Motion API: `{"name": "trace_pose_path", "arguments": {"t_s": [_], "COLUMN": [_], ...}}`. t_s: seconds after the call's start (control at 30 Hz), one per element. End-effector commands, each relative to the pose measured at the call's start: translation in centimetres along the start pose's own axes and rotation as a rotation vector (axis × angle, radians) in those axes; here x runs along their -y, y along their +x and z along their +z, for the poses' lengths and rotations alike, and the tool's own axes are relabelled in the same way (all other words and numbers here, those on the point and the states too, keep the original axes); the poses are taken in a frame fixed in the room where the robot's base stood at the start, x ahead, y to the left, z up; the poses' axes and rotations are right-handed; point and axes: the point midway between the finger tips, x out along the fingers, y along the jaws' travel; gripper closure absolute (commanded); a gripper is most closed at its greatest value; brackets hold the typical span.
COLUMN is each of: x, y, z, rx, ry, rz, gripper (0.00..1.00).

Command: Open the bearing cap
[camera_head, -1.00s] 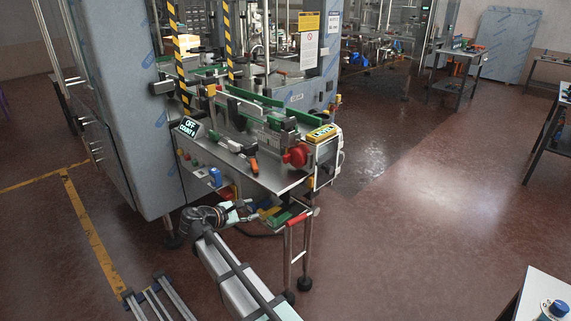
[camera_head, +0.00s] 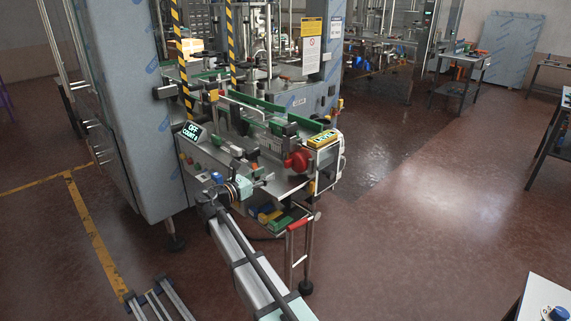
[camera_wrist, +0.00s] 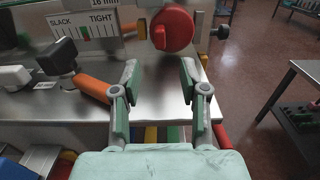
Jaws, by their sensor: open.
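A round red cap-like part (camera_wrist: 172,30) sits on the machine ahead of my gripper in the wrist view. It also shows at the right end of the machine bench (camera_head: 298,161) in the head view. I cannot tell for sure whether it is the bearing cap. My gripper (camera_wrist: 158,78) is open and empty, with its two fingers apart over the front edge of the steel bench top (camera_wrist: 150,103). The red part is beyond the fingertips and apart from them. My gripper also shows at the bench front (camera_head: 264,182) in the head view.
An orange-handled tool (camera_wrist: 93,88) lies on the bench just left of my left finger. A SLACK/TIGHT scale (camera_wrist: 88,30) stands behind it. Coloured bins (camera_head: 270,216) sit below the bench.

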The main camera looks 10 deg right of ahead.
Motion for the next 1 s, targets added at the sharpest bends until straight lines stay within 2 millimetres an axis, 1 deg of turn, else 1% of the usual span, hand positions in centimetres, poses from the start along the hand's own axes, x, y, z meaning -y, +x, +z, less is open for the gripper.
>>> {"name": "trace_pose_path", "arguments": {"t_s": [0.03, 0.3, 0.4, 0.5, 0.6, 0.7, 1.0], "x": [-0.1, -0.1, -0.1, -0.1, -0.1, 0.0, 0.0], "y": [1.2, 6.4, 8.0, 9.2, 10.0, 10.5, 10.6], "z": [0.1, 0.1, 0.0, 0.0, 0.0, 0.0, -0.1], "rx": [0.000, -0.001, -0.001, -0.001, -0.001, -0.001, -0.001], "ry": [0.000, 0.000, -0.001, 0.000, 0.000, 0.000, 0.000], "rz": [-0.002, -0.002, -0.001, -0.001, 0.000, 0.001, 0.001], "gripper": [0.56, 0.56, 0.56, 0.56, 0.56, 0.56, 0.56]}}
